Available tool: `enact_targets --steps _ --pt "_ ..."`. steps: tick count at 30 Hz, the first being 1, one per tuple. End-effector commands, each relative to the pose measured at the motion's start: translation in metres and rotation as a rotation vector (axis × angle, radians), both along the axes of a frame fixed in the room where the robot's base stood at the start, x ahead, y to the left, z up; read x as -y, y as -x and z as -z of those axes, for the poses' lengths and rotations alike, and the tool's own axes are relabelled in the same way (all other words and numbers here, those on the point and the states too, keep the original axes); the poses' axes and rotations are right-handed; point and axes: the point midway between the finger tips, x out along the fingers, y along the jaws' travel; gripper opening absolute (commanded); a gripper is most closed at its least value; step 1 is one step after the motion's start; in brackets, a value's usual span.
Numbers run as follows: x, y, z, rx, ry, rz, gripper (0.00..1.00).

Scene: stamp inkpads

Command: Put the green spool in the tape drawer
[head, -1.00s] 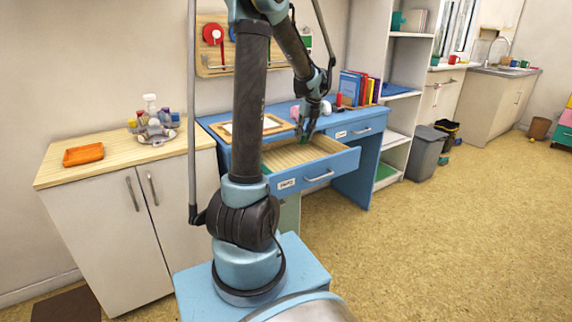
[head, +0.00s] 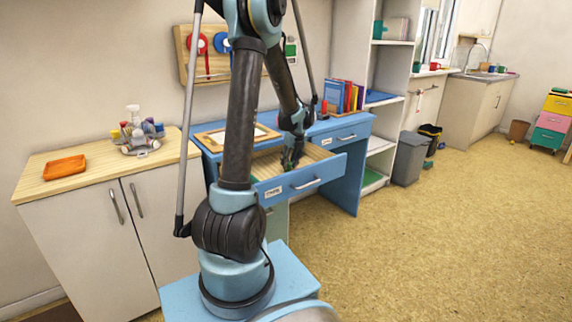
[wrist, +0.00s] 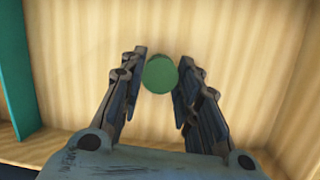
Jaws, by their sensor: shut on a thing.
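The green spool (wrist: 160,74) shows in the wrist view as a round green disc between my gripper's fingertips (wrist: 160,82). My gripper is shut on it. In the head view my gripper (head: 290,164) points down into the open tape drawer (head: 303,183) of the blue desk, and only a bit of green shows at its tips. In the wrist view the drawer's pale wooden floor (wrist: 240,60) lies beneath the spool. I cannot tell whether the spool touches the floor.
The desk (head: 350,130) holds a framed board (head: 225,136) at left and several books (head: 343,97) at right. A wooden cabinet with an orange tray (head: 65,167) stands left. A grey bin (head: 411,157) stands right. Open floor lies in front.

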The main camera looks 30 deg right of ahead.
Motion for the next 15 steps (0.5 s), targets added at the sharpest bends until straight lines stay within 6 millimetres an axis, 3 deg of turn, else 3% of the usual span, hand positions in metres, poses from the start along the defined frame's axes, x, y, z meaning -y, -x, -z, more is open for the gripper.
enact_targets --steps 5,6,9,15 --pt "0.0003 0.0 0.0003 0.0 0.0 0.0 0.14" --pt "0.0002 0.0001 0.0006 0.0 0.0 0.0 0.35" --pt "0.0004 0.0 0.0004 0.0 0.0 0.0 0.51" --pt "0.0004 0.0001 0.0003 0.0 0.0 0.0 0.51"
